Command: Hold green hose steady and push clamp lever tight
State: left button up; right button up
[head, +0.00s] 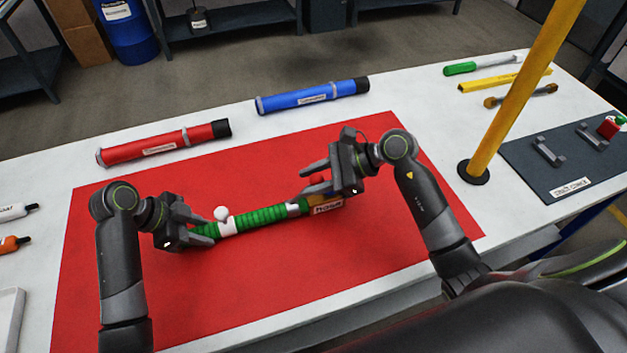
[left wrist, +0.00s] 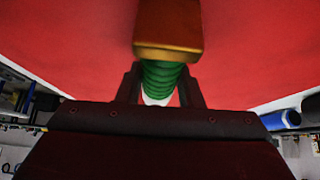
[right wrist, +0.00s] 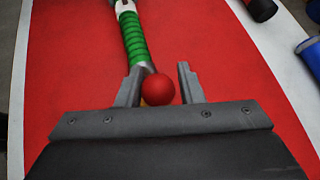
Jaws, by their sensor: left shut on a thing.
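The ribbed green hose (head: 262,216) lies across the red mat. A white collar with a white ball knob (head: 221,213) is near its left end, and a grey band (head: 293,209) is near its right end by a labelled brass-coloured fitting (head: 328,204). My left gripper (head: 204,229) is shut on the hose's left end; the left wrist view shows its fingers on either side of the green hose (left wrist: 161,78). My right gripper (right wrist: 162,84) is open at the other end, with the clamp lever's red ball knob (right wrist: 160,89) between its fingers, nearer the left one. The lever's shaft is hidden.
The red mat (head: 140,290) is otherwise clear. A red tube (head: 160,146) and a blue tube (head: 310,97) lie behind it. A yellow post (head: 520,90) and a dark board (head: 560,180) with brackets stand at the right. Tools lie at the back right.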

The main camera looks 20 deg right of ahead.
pick_arm(q)
jog(key=shift+f, duration=0.1)
pick_arm(e)
jog(key=o, duration=0.5)
jog(key=shift+o, duration=0.2)
jog(key=shift+d, duration=0.15)
pick_arm(q)
jog(key=shift+a, duration=0.1)
pick_arm(e)
jog(key=shift+v, duration=3.4)
pick_arm(q)
jog(key=o, duration=1.2)
